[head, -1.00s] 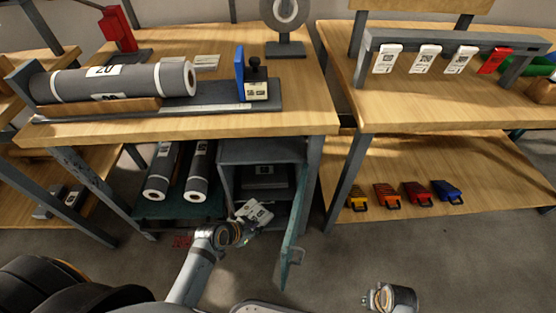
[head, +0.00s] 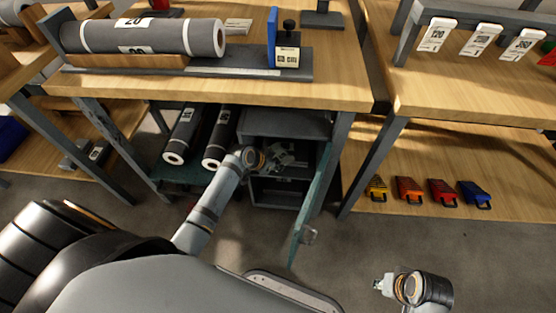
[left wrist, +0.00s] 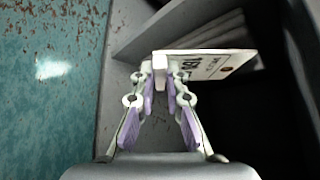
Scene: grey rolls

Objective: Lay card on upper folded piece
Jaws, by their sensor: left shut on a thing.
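My left gripper (head: 280,157) reaches into the open mouth of the grey cabinet (head: 250,122) under the bench. In the left wrist view, my left gripper (left wrist: 164,85) is shut on a white card (left wrist: 215,64) with black print, held by its left end and sticking out to the right. A grey layered piece that looks folded (left wrist: 190,35) lies just beyond the card; I cannot tell whether they touch. In the head view, the gripper and shadow hide most of the cabinet's upper level. My right gripper (head: 380,285) is low at the right, apart from everything, its fingers too small to read.
The teal cabinet door (head: 311,205) stands open to the right of my left arm; it also fills the left of the left wrist view (left wrist: 50,90). Two dark rolls (head: 184,135) lie left of the cabinet. The bench top (head: 345,90) is above. Floor is clear at right.

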